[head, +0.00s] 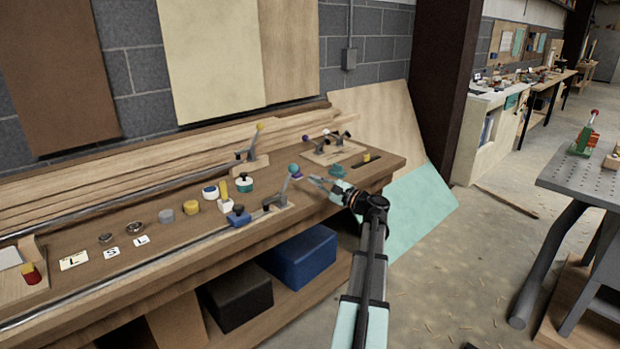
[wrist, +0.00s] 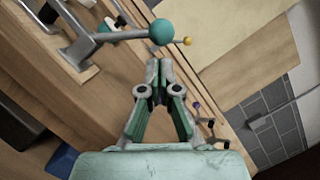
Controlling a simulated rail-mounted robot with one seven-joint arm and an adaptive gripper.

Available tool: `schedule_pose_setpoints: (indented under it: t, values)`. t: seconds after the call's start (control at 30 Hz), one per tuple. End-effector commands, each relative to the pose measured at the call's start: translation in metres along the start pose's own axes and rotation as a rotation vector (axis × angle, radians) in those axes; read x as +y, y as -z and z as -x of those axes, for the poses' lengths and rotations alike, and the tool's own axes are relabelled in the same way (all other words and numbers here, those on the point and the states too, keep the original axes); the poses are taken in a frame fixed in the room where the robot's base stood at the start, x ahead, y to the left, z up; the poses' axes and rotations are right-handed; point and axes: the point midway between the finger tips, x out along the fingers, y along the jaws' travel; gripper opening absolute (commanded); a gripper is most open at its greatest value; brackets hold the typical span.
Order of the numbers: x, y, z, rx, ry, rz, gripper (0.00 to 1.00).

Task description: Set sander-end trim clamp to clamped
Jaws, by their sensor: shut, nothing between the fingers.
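A toggle clamp with a teal ball on its grey lever (head: 285,185) is mounted at the bench's front edge; the lever stands raised and tilted. Its teal ball (wrist: 161,32) lies just beyond my fingertips in the wrist view. A second clamp with a yellow ball (head: 260,127) stands farther back, its lever also raised; the ball (wrist: 187,41) shows behind the teal one. Which clamp is the sander-end one I cannot tell for sure. My gripper (head: 313,182) is shut and empty, right of the teal ball and apart from it in the head view. It also shows in the wrist view (wrist: 159,65).
A metal rail (head: 150,262) runs along the front edge. Bins (head: 300,257) sit below.

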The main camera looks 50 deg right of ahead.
Motion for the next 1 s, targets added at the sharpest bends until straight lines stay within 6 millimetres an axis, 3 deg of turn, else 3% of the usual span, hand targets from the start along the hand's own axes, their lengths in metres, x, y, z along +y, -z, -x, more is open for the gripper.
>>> schedule_pose_setpoints:
  t: [0.1,0.33,1.0]
  values:
    - [0.005,-0.004,0.018,-0.003,-0.002,-0.001,0.00]
    - [0.009,-0.007,0.039,-0.011,-0.008,-0.003,0.00]
    - [0.009,-0.007,0.043,-0.010,-0.010,0.031,0.00]
